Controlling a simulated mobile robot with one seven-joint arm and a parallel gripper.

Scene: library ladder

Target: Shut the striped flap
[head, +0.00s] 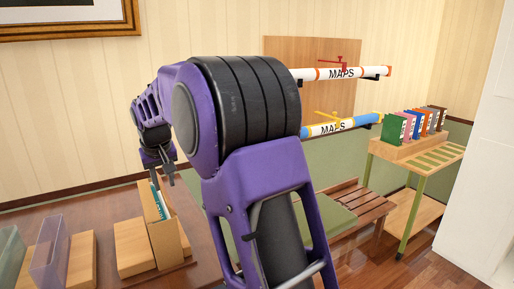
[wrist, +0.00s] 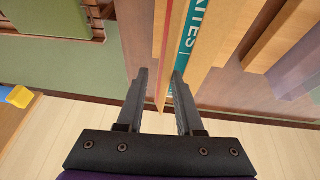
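I cannot make out a striped flap for certain in either view. A teal book (wrist: 200,40) lettered "KITES" stands between pale wooden boards in the wrist view. In the head view the teal book (head: 157,200) shows in a wooden holder (head: 167,240) on the brown table. A thin red edge (wrist: 163,92) runs beside a board in the wrist view. My gripper (wrist: 160,72) has its fingers apart, with the board ends and the red edge beyond the gap. In the head view my gripper (head: 163,180) hangs at the holder's top; contact is unclear.
Clear bins (head: 50,248) and wooden blocks (head: 132,246) stand left of the holder on the table (head: 95,215). At right are two map tubes (head: 345,73) on a wall board, a slatted bench (head: 368,205) and a stand with several colored binders (head: 415,123).

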